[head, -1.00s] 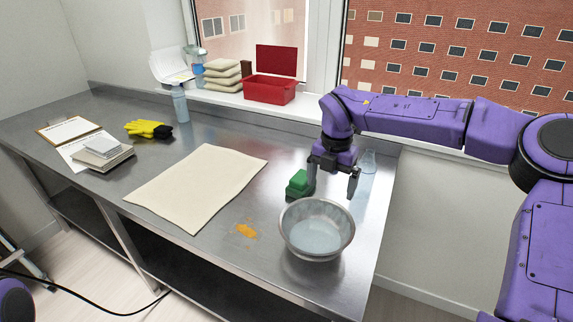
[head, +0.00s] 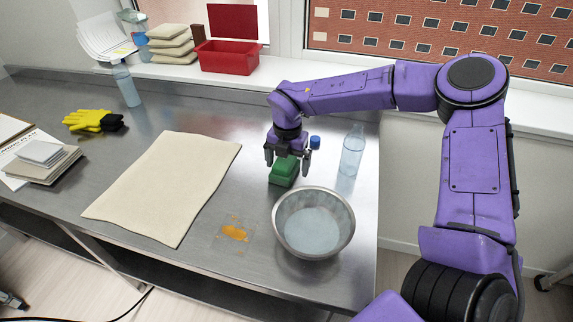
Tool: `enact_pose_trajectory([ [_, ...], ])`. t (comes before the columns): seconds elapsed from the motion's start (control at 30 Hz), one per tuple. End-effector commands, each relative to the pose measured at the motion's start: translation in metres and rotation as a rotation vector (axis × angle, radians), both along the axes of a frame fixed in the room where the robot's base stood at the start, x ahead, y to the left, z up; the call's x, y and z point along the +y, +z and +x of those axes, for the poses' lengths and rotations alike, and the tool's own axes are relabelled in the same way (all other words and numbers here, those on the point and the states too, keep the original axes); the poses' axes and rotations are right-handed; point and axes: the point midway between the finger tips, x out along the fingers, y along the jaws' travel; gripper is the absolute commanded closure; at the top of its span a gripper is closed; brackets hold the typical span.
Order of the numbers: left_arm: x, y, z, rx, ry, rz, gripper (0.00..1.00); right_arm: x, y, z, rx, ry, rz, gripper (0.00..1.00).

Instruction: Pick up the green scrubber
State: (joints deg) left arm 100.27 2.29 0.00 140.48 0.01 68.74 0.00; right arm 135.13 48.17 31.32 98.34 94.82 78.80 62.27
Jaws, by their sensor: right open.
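The green scrubber (head: 283,171) lies on the steel table behind the metal bowl, near the middle of the head view. My right gripper (head: 286,170) points down at it with its jaws open. One finger shows to the left of the scrubber and one to the right. I cannot tell whether the fingers touch it. The gripper hides the scrubber's far part. My left gripper is not in view.
A metal bowl (head: 341,240) of liquid stands just in front. A clear bottle (head: 352,150) and a blue cap (head: 315,142) are to the right. An orange spill (head: 235,233) and a beige cloth (head: 165,185) lie left. Yellow gloves (head: 88,120) are farther left.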

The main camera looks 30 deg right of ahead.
Motion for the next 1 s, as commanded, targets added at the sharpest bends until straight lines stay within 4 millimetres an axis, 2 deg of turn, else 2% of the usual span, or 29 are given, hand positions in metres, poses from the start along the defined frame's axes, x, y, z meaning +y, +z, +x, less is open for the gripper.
enact_pose_trajectory([
  [0.1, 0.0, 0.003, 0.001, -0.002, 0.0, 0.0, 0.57, 0.0, -0.015, 0.003, 0.003, -0.001, -0.002, 0.01],
  [0.33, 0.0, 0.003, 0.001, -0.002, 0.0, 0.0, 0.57, 0.0, -0.018, 0.004, 0.002, -0.001, -0.002, 0.01],
  [0.5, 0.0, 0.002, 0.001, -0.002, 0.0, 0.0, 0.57, 0.0, -0.018, 0.004, 0.002, -0.001, -0.002, 0.56],
  [0.53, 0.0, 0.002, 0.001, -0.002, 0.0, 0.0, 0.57, 0.0, -0.018, 0.004, 0.002, -0.001, -0.002, 0.61],
  [0.83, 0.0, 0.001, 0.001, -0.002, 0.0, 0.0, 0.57, 0.0, -0.015, 0.004, 0.002, 0.0, -0.002, 0.62],
  [1.0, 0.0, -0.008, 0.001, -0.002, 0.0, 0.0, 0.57, 0.0, 0.018, 0.004, -0.003, 0.0, -0.001, 0.62],
])
